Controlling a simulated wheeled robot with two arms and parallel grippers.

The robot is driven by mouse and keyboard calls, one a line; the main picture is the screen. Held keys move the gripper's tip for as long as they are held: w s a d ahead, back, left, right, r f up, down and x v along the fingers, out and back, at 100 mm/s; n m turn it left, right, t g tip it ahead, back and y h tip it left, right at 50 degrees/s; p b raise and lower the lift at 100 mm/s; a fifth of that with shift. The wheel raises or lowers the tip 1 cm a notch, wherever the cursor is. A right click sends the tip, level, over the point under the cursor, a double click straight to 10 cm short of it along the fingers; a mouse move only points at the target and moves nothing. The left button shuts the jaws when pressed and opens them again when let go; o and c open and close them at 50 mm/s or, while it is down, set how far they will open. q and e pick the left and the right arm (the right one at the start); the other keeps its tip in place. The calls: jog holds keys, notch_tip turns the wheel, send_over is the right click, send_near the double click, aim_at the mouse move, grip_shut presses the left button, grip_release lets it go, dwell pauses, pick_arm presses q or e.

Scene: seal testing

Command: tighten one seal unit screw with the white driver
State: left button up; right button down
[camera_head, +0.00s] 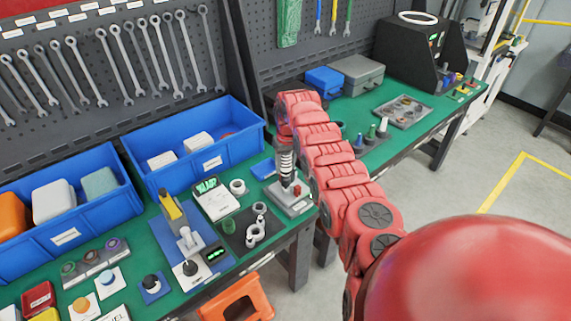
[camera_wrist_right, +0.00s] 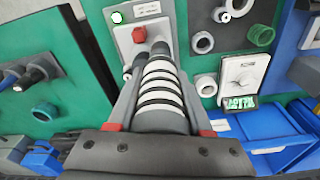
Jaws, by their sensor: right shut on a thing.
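My right gripper (camera_head: 285,140) reaches down over the green bench, with its jaws closed around a ribbed cylinder with white and dark bands (camera_wrist_right: 162,88). This looks like the white driver. The cylinder also shows in the head view (camera_head: 286,164), upright or nearly so, above a grey plate (camera_head: 300,203) with a red block. The plate shows in the wrist view (camera_wrist_right: 122,36) with the red block (camera_wrist_right: 139,35) just beyond the cylinder's end. Whether the driver's tip touches a screw is hidden. I cannot make out a screw. My left gripper is out of view.
Left of the plate are a dark mat with metal rings (camera_head: 256,226), a white gauge box (camera_head: 217,200) and a blue bin (camera_head: 208,150). Small coloured cones (camera_head: 371,132) stand to the right, near a parts tray (camera_head: 404,111). An orange crate (camera_head: 237,298) is below the front edge.

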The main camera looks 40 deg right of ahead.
aim_at(285, 155)
jog(key=shift+f, duration=0.3)
dwell(0.4)
jog(key=shift+f+b, duration=0.25)
jog(key=shift+b, duration=0.3)
dwell(1.1)
jog(key=shift+r+p, duration=0.4)
jog(key=shift+r, duration=2.15)
